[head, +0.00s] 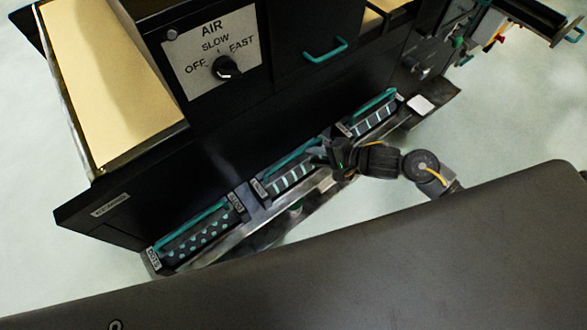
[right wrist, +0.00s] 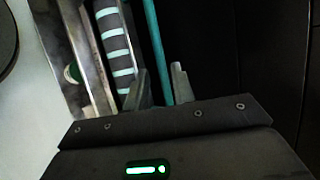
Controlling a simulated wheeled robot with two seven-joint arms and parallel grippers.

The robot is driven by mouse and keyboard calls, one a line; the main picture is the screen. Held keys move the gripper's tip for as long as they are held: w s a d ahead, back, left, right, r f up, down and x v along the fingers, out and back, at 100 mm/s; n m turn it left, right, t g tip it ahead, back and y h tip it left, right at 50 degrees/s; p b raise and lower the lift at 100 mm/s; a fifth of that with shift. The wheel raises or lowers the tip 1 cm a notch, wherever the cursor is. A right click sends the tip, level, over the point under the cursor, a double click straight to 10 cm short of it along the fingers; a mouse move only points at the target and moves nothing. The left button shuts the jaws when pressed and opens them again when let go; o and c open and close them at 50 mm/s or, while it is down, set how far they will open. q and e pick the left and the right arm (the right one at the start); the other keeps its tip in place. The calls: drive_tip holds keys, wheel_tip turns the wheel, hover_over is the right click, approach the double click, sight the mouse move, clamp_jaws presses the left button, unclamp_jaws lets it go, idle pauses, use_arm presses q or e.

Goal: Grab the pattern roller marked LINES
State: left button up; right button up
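Three pattern rollers with teal handle bars sit in a row along the machine's low front rack. The middle roller (head: 291,178) is dark with pale cross stripes; the small label at its left end seems to read LINES, but is hard to make out. My right gripper (head: 338,155) is at the right end of this middle roller. In the right wrist view, its two fingers (right wrist: 160,87) are apart, with the teal handle bar (right wrist: 155,45) running between them. The striped roller (right wrist: 115,45) lies just left of the bar. My left gripper is not in view.
A dotted roller (head: 200,236) sits at the left of the rack, and another striped roller (head: 375,118) at the right. Above are an AIR dial panel (head: 213,55), a teal drawer handle (head: 325,50) and a kraft paper sheet (head: 105,75). Pale floor is open at far left.

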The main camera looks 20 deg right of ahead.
sight(295, 156)
drive_tip(key=x, duration=0.4)
drive_tip(key=shift+x, duration=3.1)
drive_tip(key=shift+s+a, duration=0.15)
drive_tip(key=shift+s, duration=0.05)
clamp_jaws()
drive_tip(key=shift+r, duration=0.15)
